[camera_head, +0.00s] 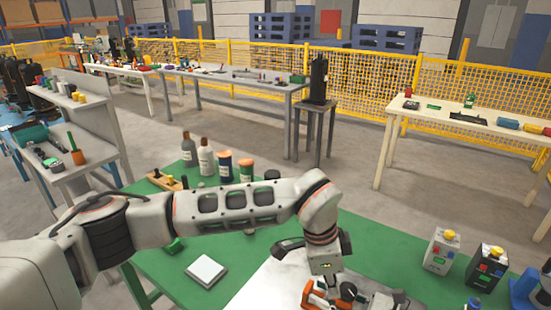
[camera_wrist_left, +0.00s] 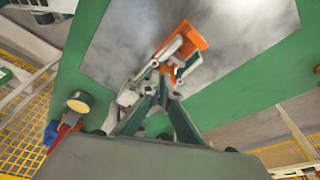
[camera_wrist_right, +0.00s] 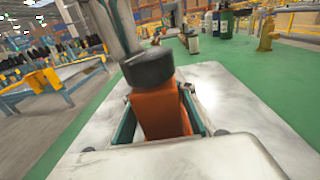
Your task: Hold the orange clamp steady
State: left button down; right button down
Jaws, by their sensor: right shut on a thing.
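The orange clamp (camera_wrist_left: 188,38) lies over a grey metal sheet in the left wrist view, with pale metal parts beside it. My left gripper (camera_wrist_left: 166,82) reaches to it with its fingers converging; metal parts hide whether they touch or are closed. In the head view, orange parts (camera_head: 318,297) show under my left wrist at the bottom edge. My right gripper (camera_wrist_right: 160,120) is shut on an orange body (camera_wrist_right: 158,108), apparently the clamp, between teal-edged fingers. A black round part (camera_wrist_right: 148,68) covers its top end. My right gripper is not clear in the head view.
The metal sheet (camera_wrist_left: 120,35) lies on a green table (camera_head: 385,245). A white square block (camera_head: 206,270) is on the left, several bottles (camera_head: 205,157) at the back. My left arm spans the table.

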pick_arm(q)
jog(key=shift+s, duration=0.25)
dwell(0.3)
jog(key=d+v, duration=0.1)
jog(key=v, duration=0.5)
dwell(0.4)
jog(key=shift+w+a+r, duration=0.1)
jog(key=shift+r, duration=0.05)
jog(key=shift+w+f, duration=0.3)
jog(key=shift+f, duration=0.7)
jog(key=shift+w+f, duration=0.25)
jog(key=shift+f, duration=0.8)
jog(key=shift+w+f, duration=0.3)
jog(key=shift+f, duration=0.7)
jog(key=shift+s+d, duration=0.1)
jog(key=shift+d, duration=0.3)
jog(key=shift+s, duration=0.45)
